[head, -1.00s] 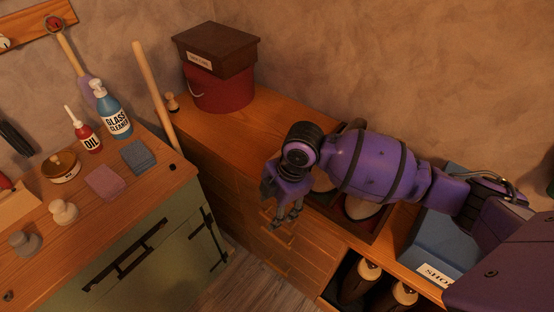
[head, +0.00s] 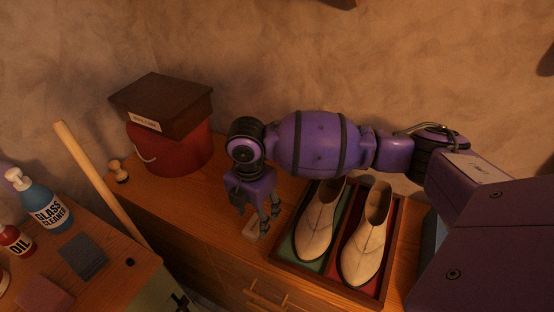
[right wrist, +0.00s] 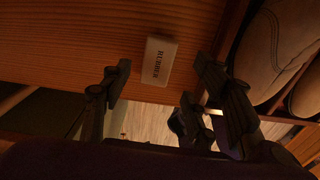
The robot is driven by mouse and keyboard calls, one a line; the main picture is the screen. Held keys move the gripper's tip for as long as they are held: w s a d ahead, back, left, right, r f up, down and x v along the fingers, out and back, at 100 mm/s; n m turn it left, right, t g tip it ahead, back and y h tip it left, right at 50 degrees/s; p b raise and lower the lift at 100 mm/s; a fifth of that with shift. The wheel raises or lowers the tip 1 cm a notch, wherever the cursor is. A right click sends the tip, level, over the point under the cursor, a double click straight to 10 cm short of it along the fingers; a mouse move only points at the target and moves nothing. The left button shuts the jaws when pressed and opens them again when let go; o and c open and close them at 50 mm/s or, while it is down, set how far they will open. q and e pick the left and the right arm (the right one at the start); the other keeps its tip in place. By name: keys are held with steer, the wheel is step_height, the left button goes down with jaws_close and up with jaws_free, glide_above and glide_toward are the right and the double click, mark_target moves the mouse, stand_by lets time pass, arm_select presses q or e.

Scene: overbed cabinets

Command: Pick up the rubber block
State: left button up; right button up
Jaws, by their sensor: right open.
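The rubber block (right wrist: 159,62) is a small pale block marked "RUBBER", lying on the wooden cabinet top. In the head view the rubber block (head: 253,230) is partly hidden by my right gripper (head: 254,213). My right gripper is open and points down close above the block. In the right wrist view the block shows between and just beyond the open fingertips of my right gripper (right wrist: 162,72), with space on both sides. No contact with the block can be made out. My left gripper is not in view.
A tray (head: 376,297) with two pale shoes (head: 320,222) stands just right of the block. A red container (head: 182,150) with a brown box (head: 163,101) on it and a small wooden stamp (head: 118,170) are to the left. A wooden stick (head: 100,182) leans at the left.

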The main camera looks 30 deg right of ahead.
mark_target(254, 224)
step_height(254, 224, down, 4)
steer(key=shift+w+a+r, duration=0.1)
steer(key=shift+w+a, duration=0.05)
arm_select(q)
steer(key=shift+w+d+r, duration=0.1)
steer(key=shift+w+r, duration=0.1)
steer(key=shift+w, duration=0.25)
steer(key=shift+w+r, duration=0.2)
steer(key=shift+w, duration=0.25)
arm_select(e)
steer(key=shift+c, duration=0.3)
steer(key=c, duration=1.3)
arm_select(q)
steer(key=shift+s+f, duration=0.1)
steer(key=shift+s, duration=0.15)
arm_select(e)
steer(key=shift+r, duration=0.1)
